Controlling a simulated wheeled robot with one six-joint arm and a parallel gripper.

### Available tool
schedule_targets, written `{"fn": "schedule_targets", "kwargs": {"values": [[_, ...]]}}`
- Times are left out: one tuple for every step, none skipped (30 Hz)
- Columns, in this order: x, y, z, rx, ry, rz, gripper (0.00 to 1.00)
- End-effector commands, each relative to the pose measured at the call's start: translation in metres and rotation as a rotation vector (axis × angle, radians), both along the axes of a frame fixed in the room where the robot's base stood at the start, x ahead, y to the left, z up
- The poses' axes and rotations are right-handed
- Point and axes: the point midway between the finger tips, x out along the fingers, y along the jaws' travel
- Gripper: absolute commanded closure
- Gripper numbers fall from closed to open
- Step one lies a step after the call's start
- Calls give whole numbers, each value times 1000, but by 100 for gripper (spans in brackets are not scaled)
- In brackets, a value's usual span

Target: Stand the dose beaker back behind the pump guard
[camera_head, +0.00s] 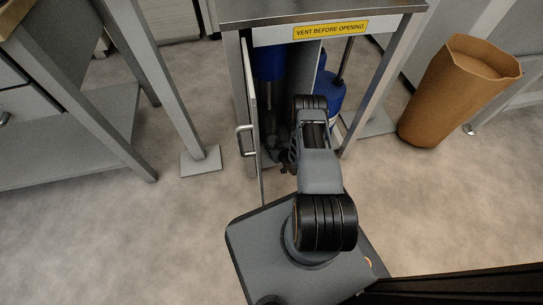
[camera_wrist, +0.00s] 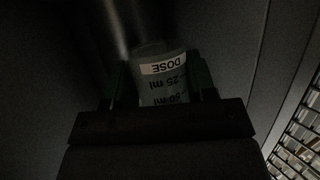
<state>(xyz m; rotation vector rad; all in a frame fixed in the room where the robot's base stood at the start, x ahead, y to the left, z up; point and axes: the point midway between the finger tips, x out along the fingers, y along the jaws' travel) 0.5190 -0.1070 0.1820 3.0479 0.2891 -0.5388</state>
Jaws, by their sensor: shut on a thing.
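The dose beaker (camera_wrist: 163,70) is a clear, pale cup with a white DOSE label and ml marks that read upside down in the wrist view. My gripper (camera_wrist: 160,84) is shut on it, one finger on each side. In the head view my arm reaches into the open front of a grey cabinet labelled VENT BEFORE OPENING (camera_head: 331,30), probably the pump guard. My gripper (camera_head: 286,160) is low inside its left part, dark and partly hidden by my arm. I cannot make out the beaker there.
The cabinet's door (camera_head: 250,125) with its handle stands open at the left. Blue-topped equipment (camera_head: 328,92) stands inside. A grey post on a foot plate (camera_head: 200,160) is to the left, a brown bin (camera_head: 455,90) to the right. Dark walls surround the wrist view, with a grating at right.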

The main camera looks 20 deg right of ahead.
Motion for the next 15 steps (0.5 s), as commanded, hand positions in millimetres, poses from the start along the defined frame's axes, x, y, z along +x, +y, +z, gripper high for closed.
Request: {"fn": "schedule_targets", "kwargs": {"values": [[0,-1,-14,1,0,-1,75],[0,-1,-18,1,-1,-1,75],[0,-1,-23,0,-1,-2,75],[0,-1,-26,0,-1,-2,75],[0,-1,-29,0,-1,-2,75],[0,-1,-31,0,-1,-2,75],[0,-1,-33,0,-2,-2,75],[0,-1,-33,0,-2,-2,75],[0,-1,-34,0,-2,-1,75],[0,-1,-35,0,-2,-1,75],[0,0,-37,0,-2,-1,75],[0,0,-40,0,-1,0,75],[0,0,-43,0,-1,0,75],[0,0,-47,1,-1,1,75],[0,1,-52,1,-1,1,75]]}}
